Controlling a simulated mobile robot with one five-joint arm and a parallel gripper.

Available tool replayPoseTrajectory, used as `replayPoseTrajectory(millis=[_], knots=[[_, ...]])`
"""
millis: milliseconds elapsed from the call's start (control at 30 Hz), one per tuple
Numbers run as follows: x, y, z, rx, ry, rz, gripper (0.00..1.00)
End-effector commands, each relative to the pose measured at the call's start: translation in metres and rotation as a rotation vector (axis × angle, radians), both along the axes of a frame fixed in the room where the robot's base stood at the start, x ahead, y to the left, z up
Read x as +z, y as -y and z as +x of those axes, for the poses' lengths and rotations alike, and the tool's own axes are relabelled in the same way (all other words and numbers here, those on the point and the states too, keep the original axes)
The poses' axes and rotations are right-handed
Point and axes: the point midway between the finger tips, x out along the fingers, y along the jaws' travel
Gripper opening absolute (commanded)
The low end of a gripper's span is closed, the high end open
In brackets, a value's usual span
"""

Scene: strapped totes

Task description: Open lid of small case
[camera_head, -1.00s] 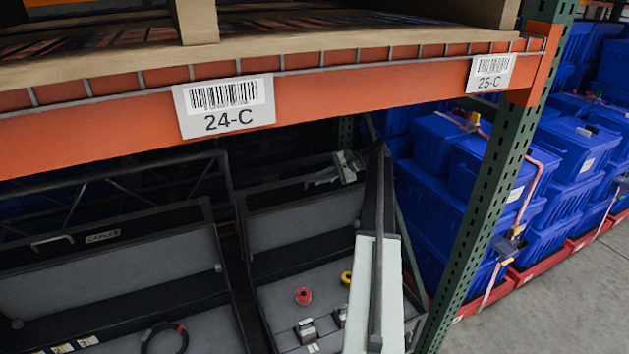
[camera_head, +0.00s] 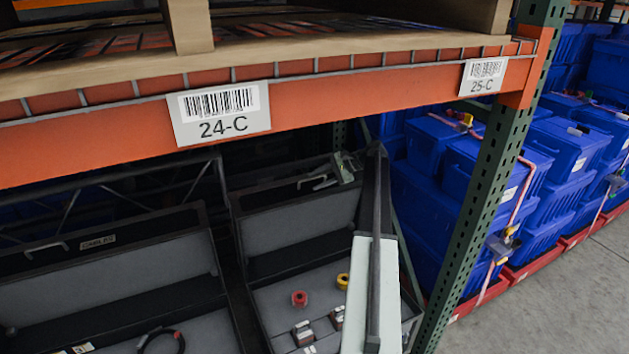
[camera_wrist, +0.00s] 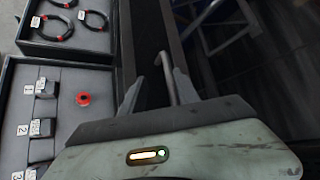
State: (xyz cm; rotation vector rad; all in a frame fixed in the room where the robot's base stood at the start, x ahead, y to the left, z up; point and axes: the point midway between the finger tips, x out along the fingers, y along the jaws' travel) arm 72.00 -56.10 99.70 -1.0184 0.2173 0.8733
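The small case (camera_head: 262,310) is on the right under the shelf beam, with its grey-lined lid (camera_head: 290,226) standing raised at the back. A handle (camera_head: 318,184) shows near the lid's top edge. My gripper (camera_head: 343,168) is at the lid's top right corner, beside the handle. In the wrist view, my gripper's fingers (camera_wrist: 157,92) are spread apart, with a thin grey handle bar (camera_wrist: 168,76) between them; whether they touch it is unclear. Inside the case are a red ring (camera_wrist: 83,99), a yellow ring (camera_head: 343,281) and small labelled blocks (camera_wrist: 41,128).
A larger case (camera_head: 110,270) labelled CABLES stands open on the left, close beside the small case. The orange shelf beam (camera_head: 360,91) passes above my arm. A green rack post (camera_head: 480,200) and strapped blue totes (camera_head: 455,165) stand to the right. Bare floor (camera_head: 560,290) lies at lower right.

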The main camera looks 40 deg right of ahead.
Motion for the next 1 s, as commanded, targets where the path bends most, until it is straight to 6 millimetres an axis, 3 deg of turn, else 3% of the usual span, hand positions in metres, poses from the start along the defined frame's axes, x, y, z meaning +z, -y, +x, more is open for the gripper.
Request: replayPoseTrajectory(millis=[200, 333, 1000], knots=[[0.030, 0.026, -0.030, -0.006, 0.000, -0.001, 0.32], [0.037, 0.036, -0.041, -0.006, 0.001, -0.001, 0.32], [0.035, 0.036, -0.042, -0.004, 0.001, -0.001, 0.32]])
